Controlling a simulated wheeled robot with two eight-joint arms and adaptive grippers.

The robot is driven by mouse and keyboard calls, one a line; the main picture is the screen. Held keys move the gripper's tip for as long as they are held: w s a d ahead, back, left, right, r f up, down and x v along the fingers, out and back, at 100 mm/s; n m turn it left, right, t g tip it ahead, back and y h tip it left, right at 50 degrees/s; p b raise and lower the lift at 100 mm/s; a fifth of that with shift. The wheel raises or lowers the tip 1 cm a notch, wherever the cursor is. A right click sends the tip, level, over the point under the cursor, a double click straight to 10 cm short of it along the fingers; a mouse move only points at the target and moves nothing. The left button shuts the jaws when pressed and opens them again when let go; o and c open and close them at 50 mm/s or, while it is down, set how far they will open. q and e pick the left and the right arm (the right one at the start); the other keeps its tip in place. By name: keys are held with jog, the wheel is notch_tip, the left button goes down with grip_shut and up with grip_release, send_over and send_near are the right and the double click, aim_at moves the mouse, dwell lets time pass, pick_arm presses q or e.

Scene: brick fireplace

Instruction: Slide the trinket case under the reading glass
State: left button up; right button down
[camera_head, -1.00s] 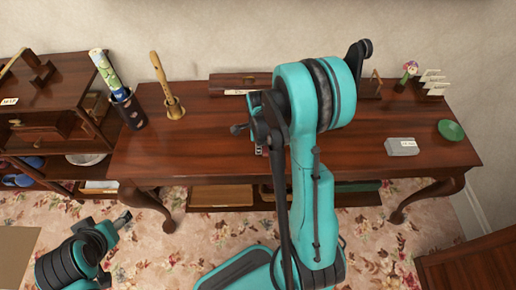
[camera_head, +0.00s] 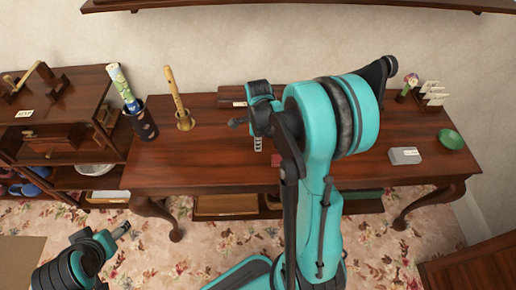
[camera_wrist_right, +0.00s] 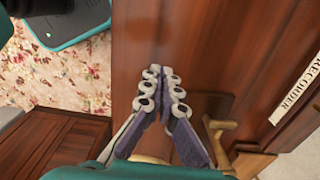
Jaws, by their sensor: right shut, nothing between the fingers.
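I cannot surely pick out the trinket case or the reading glass. A small grey box (camera_head: 405,156) with a white label lies on the right part of the dark wooden table (camera_head: 340,172). A brown box (camera_head: 53,141) sits in the shelf unit at left. My right gripper (camera_head: 258,144) is over the middle of the table; the right wrist view shows its fingers (camera_wrist_right: 160,72) closed together and empty. A light wooden piece (camera_wrist_right: 222,128) lies beside and partly behind them. My left gripper (camera_head: 122,230) is low, in front of the table, its jaws too small to read.
On the table stand a dark cup (camera_head: 144,128) with a rolled paper, a wooden recorder (camera_head: 177,92), a flower figure (camera_head: 409,84), a letter rack (camera_head: 432,96) and a green dish (camera_head: 451,139). A RECORDER label (camera_wrist_right: 298,90) shows near my right gripper. My right arm hides the table's middle.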

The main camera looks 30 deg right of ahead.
aim_at(279, 161)
jog(key=f+n, duration=0.2)
jog(key=n, duration=1)
jog(key=f+n+g+h, duration=0.1)
jog(key=f+n, duration=0.2)
jog(key=n, duration=0.8)
jog(key=f+n+h, duration=0.1)
jog(key=f+n, duration=0.2)
jog(key=n, duration=0.9)
jog(key=shift+w+f+n+g, duration=0.1)
jog(key=shift+w+n+g, duration=0.2)
jog(key=shift+w, duration=0.1)
jog(key=shift+s+d+r, duration=0.25)
jog(key=shift+s+d, duration=0.5)
jog(key=shift+d, duration=0.25)
jog(key=shift+s+d, duration=0.3)
jog(key=shift+d, duration=0.15)
